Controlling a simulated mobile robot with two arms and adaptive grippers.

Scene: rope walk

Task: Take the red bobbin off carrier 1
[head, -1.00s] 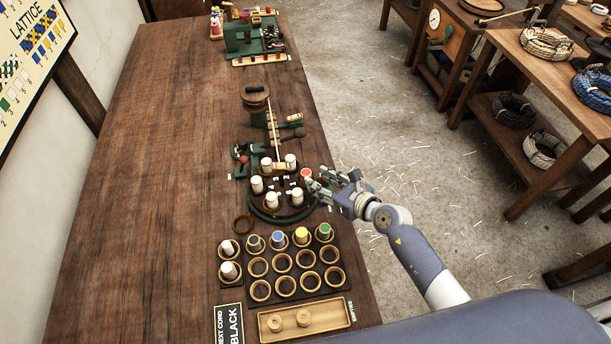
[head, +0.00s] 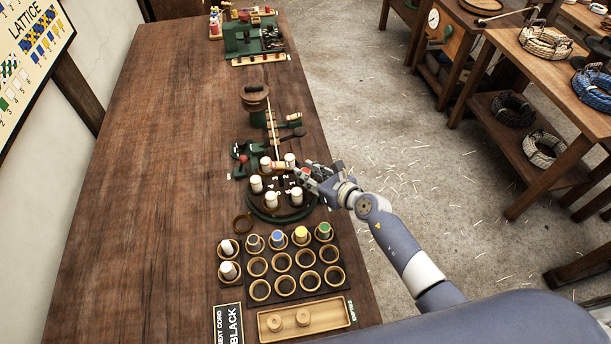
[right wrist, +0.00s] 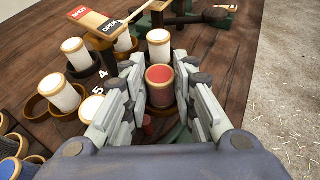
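The red bobbin (right wrist: 160,90), with pale rims, stands upright between the fingers of my right gripper (right wrist: 164,78) in the right wrist view. The fingers are open, one on each side of it, with a gap at least on the right. In the head view my right gripper (head: 312,172) is at the right side of the dark round carrier plate (head: 284,216) and mostly covers the red bobbin. Several white bobbins (head: 271,199) stand on the other carriers. The number on the red bobbin's carrier is hidden. My left gripper is not in view.
A bobbin rack (head: 271,275) with white and coloured bobbins and empty rings stands in front of the plate. A wooden tray (head: 334,311) lies at the table's front. A white bobbin (right wrist: 159,48) stands just beyond the red one. The table's left side is clear.

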